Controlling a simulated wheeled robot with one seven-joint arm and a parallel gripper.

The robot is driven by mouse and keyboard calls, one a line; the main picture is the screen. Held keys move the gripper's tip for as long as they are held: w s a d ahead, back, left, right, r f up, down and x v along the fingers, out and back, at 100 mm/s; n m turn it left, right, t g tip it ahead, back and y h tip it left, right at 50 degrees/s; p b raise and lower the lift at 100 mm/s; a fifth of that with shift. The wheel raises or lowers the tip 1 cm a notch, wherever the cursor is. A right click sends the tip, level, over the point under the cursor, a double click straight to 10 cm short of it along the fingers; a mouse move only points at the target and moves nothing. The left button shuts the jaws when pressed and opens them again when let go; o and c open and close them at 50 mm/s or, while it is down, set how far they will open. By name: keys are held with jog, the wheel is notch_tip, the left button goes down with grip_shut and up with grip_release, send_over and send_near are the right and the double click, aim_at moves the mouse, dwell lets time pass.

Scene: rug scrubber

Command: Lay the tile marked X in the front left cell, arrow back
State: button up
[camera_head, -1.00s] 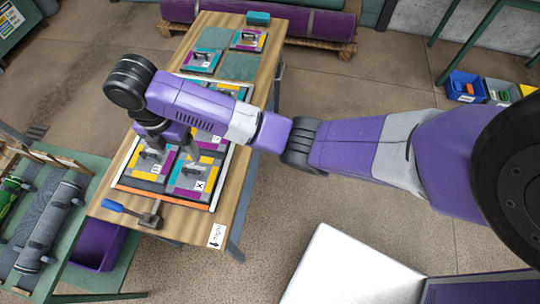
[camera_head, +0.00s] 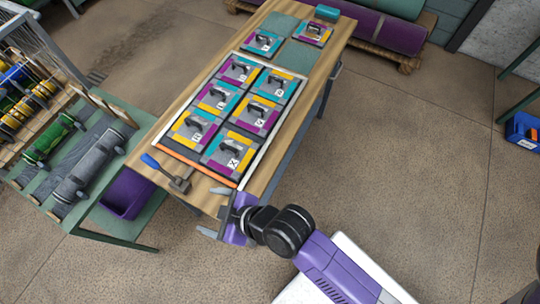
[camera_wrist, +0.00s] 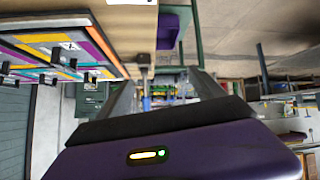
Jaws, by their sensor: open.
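The tile marked X (camera_head: 234,163) is grey with coloured edge bands and a dark handle. It lies in the tray (camera_head: 195,165), in the row beside the orange edge strip, right column as pictured. It looks flat; its arrow cannot be made out. Another handled tile (camera_head: 195,126) lies left of it, and several more fill the rows behind. My gripper (camera_head: 214,212) is open and empty, beyond the tray's near edge, apart from the X tile. In the wrist view its fingers (camera_wrist: 165,95) stand apart with nothing between them; the tray's tiles (camera_wrist: 60,45) show at left.
A blue-handled tool (camera_head: 165,172) lies on the wooden table (camera_head: 205,195) left of my gripper. Two tiles (camera_head: 262,42) (camera_head: 313,32) lie at the table's far end. A green rack with rolls (camera_head: 80,175) stands at left.

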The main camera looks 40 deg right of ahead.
jog(key=s+d+r+m+t+h, duration=0.2)
jog(key=s+d+r+m, duration=0.1)
jog(key=s+d+r, duration=0.5)
jog(key=s+d+r+m+t+h, duration=0.2)
jog(key=s+d+r, duration=0.5)
jog(key=s, duration=0.6)
jog(key=shift+d+r+m+t, duration=0.35)
jog(key=shift+r+m+t, duration=0.4)
jog(key=shift+m, duration=0.15)
notch_tip(320, 180, down, 4)
jog(key=b, duration=0.3)
jog(key=shift+r+b, duration=0.1)
jog(key=shift+b, duration=0.3)
